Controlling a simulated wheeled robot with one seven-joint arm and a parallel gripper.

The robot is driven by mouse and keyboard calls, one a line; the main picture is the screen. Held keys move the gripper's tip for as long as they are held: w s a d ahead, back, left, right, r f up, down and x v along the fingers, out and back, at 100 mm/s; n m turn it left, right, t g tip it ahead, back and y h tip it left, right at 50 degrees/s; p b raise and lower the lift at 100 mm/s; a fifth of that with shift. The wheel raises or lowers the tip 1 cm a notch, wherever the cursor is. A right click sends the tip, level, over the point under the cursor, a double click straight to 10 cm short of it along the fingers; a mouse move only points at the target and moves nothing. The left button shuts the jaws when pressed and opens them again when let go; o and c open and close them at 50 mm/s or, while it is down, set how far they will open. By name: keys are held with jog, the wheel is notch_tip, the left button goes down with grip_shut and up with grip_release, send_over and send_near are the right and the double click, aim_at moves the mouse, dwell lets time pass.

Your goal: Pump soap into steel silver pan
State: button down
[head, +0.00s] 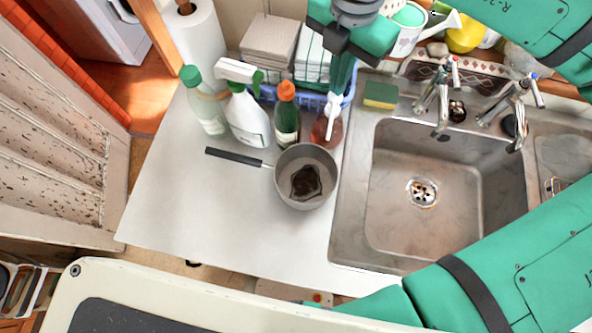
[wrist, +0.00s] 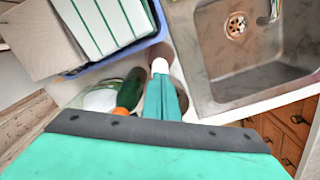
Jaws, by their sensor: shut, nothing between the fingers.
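The soap dispenser (head: 326,133), with reddish-brown liquid and a white pump top, stands upright on the counter behind the pan. The steel pan (head: 288,192) sits on the white counter, its black handle pointing left. A dark brown patch lies in its bottom; I cannot tell if it is liquid. My gripper (head: 337,92) is shut and empty, pointing down with its fingertips at the pump top. In the wrist view my gripper (wrist: 161,80) has its tips close to the white pump top (wrist: 160,66); contact is unclear. The pan is not clearly visible there.
An orange-capped green bottle (head: 287,120), a white spray bottle (head: 247,118) and a green-capped bottle (head: 206,105) stand left of the dispenser. A blue basket (head: 268,93) is behind. The sink (head: 440,190) and a sponge (head: 380,95) lie right. The counter's front left is clear.

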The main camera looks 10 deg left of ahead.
jog(key=shift+f, duration=0.2)
jog(key=shift+f, duration=1.1)
jog(key=shift+r, duration=1.3)
jog(key=shift+r, duration=3)
